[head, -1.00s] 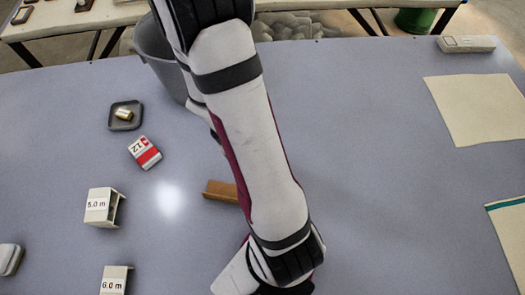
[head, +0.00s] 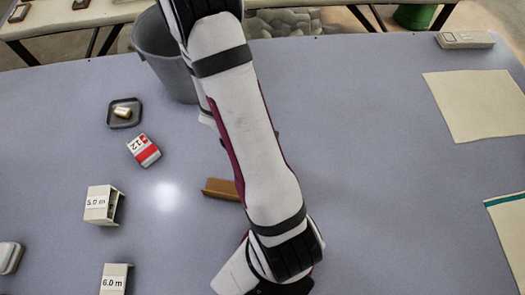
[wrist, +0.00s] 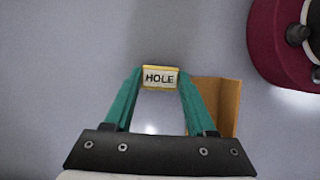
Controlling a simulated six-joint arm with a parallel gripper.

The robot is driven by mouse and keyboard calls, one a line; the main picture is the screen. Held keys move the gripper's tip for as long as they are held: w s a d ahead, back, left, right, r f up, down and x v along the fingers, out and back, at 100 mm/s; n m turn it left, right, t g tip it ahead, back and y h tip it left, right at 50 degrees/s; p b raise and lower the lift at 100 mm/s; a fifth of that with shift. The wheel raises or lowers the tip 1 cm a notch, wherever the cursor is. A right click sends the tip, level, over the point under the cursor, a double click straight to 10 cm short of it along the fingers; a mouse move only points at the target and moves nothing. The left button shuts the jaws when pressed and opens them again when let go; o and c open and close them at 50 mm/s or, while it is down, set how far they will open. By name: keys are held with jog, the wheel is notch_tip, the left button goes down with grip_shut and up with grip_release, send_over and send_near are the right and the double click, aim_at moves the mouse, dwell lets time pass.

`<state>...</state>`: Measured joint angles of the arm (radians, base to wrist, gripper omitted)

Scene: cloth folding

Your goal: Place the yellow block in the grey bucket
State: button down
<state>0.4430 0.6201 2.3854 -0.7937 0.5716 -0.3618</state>
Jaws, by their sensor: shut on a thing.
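In the wrist view my gripper (wrist: 160,80) has its teal fingers closed on a small yellow-edged block (wrist: 160,70) with a pale face marked "HOLE". The block sits between the fingertips, over the grey-blue table; its exact height is hard to tell. In the head view my arm hides the gripper and the block. The grey bucket (head: 166,58) stands at the far edge of the table, left of centre, partly covered by my arm. It does not show in the wrist view.
A brown angled piece (head: 219,189) lies near my arm; a brown surface (wrist: 222,105) shows beside the right finger. At left are a dark tray (head: 112,121) with a gold piece, a red-white box (head: 144,150) and white boxes (head: 103,205). Cream sheets (head: 475,105) lie right.

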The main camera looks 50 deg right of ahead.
notch_tip(320, 180, up, 10)
jog(key=w+d+r+n+t+h, duration=0.25)
jog(key=w+d+r+n, duration=0.75)
jog(key=w+d+r, duration=0.8)
jog(key=w+a+f+m, duration=0.1)
jog(key=w+a+f, duration=0.15)
jog(key=w, duration=0.45)
jog(key=w+a+f+m, duration=0.1)
jog(key=w+a+f, duration=0.1)
jog(key=w+f, duration=0.35)
jog(key=w+f+n, duration=0.1)
jog(key=f, duration=0.5)
jog(key=w+f+n+t, duration=0.1)
jog(key=f+n, duration=0.1)
jog(key=f, duration=0.5)
jog(key=w+a+f+n, duration=0.1)
jog(key=w+f+n, duration=0.1)
jog(key=f, duration=0.4)
jog(key=shift+f+t, duration=0.2)
jog(key=shift+t, duration=0.15)
jog(key=shift+c, duration=1.1)
grip_release()
jog(key=shift+f, duration=0.1)
